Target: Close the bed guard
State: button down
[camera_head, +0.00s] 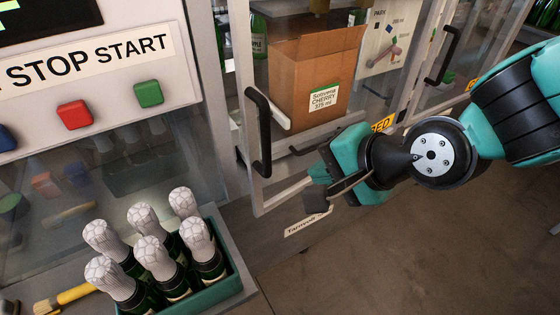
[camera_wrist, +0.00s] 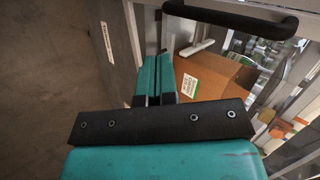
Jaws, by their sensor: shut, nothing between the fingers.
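A clear guard panel in a pale frame (camera_head: 239,105), with a black bar handle (camera_head: 261,130), stands in the middle of the head view. It appears to stand out from the machine front, ajar. Its handle also shows at the top of the wrist view (camera_wrist: 232,19). My gripper (camera_head: 318,172) is shut and empty, to the right of the handle and close to the panel's lower rail. Its teal fingers lie together in the wrist view (camera_wrist: 157,60). I cannot tell whether they touch the frame. A yellow label (camera_head: 382,124), partly hidden by my arm, ends in "ED".
A cardboard cherry box (camera_head: 312,75) stands behind the panel. A second door handle (camera_head: 441,55) is at the upper right. A teal crate (camera_head: 233,262) of foil-topped bottles stands lower left, below red (camera_head: 74,115) and green (camera_head: 149,93) buttons. The floor at lower right is clear.

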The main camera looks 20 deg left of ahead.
aim_at(270, 166)
jog(key=p+x, duration=0.1)
jog(key=x, duration=0.2)
jog(key=r+x, duration=0.1)
jog(key=x, duration=0.1)
jog(key=a+p+x, duration=0.1)
jog(key=x, duration=0.2)
jog(key=shift+w+a+p, duration=0.3)
jog(key=shift+w+p, duration=0.05)
jog(key=shift+w+a+f, duration=0.1)
jog(key=shift+w+a, duration=0.15)
jog(key=shift+a, duration=0.3)
